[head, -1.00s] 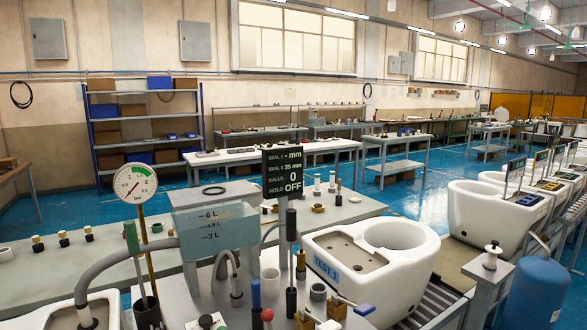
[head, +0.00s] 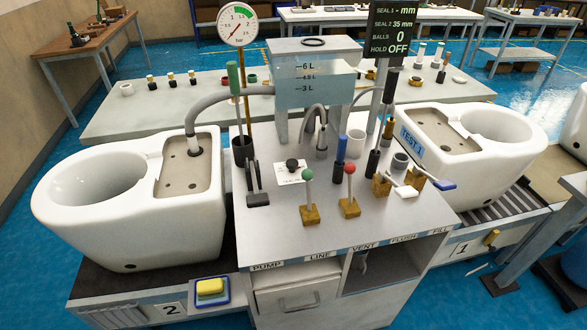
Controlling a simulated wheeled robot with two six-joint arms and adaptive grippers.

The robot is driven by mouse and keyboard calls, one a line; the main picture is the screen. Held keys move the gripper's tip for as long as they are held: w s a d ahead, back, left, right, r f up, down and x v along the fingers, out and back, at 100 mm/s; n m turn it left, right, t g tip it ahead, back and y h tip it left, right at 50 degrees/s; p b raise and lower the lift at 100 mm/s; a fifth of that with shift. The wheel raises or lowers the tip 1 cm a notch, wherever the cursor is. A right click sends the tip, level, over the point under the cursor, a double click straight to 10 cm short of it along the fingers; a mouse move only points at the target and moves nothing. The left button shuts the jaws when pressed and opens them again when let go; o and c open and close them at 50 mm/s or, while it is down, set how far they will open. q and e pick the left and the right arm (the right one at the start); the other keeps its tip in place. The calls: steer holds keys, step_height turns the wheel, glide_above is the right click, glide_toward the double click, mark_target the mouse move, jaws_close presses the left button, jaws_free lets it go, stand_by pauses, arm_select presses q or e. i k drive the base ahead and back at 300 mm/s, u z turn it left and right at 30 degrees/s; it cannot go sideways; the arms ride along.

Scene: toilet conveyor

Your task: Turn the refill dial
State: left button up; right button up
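A small black knob (head: 292,165) stands on a white printed card (head: 293,176) on the grey bench top, left of centre; it looks like a dial, but its print is too small to read. No other thing marked as a refill dial shows. The clear water tank (head: 318,91) with marks 6L, 4.5L and 3L stands behind it. A round pressure gauge (head: 236,24) rises on a post at the back left. Neither of my grippers is in view.
White toilets flank the bench left (head: 108,200) and right (head: 455,132). Front labels read PUMP, LINE, VENT, FLUSH, FILL.

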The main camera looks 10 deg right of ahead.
mark_target(292, 164)
steer(key=u, duration=0.1)
steer(key=k, duration=1.05)
steer(key=z, duration=1.35)
steer(key=i, duration=1.55)
steer(key=u, duration=0.55)
